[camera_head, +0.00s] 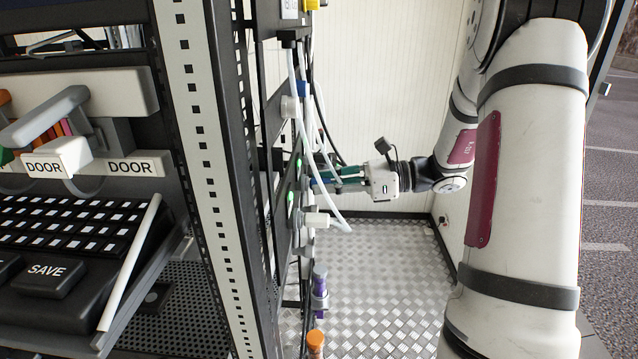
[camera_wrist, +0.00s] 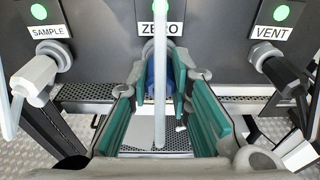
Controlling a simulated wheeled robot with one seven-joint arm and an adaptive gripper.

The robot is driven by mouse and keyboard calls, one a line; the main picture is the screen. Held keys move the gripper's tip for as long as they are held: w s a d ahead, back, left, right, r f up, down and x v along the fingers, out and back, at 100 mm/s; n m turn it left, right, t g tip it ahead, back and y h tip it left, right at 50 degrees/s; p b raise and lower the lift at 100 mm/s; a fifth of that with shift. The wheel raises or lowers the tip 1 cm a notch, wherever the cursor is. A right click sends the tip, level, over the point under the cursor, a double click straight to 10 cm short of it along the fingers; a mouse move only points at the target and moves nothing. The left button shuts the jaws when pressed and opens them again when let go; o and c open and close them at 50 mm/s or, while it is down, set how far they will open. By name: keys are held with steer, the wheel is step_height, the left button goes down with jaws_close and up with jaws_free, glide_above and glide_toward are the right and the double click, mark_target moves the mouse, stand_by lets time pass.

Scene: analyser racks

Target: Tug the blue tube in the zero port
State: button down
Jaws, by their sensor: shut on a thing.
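The panel's ZERO label (camera_wrist: 160,29) is at the top middle of the wrist view. Below it is the blue tube fitting (camera_wrist: 150,76), between the green pads of my gripper (camera_wrist: 161,88). My gripper is shut on it, the fingertips at its sides close to the panel. A pale tube (camera_wrist: 160,100) runs down the middle in front of the blue fitting and hides part of it. In the head view my gripper (camera_head: 318,181) reaches left to the panel, and the fitting at its tips is too small to make out.
A white connector sits under the SAMPLE label (camera_wrist: 47,31) at left. A dark connector sits under the VENT label (camera_wrist: 270,33) at right. Pale hoses (camera_head: 303,100) hang along the panel near my gripper. A rack post (camera_head: 205,150) stands left. The metal floor (camera_head: 375,285) below is clear.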

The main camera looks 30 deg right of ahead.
stand_by(0.3)
steer(key=c, duration=1.4)
jaws_free()
steer(key=v, duration=1.2)
steer(key=shift+f, duration=0.1)
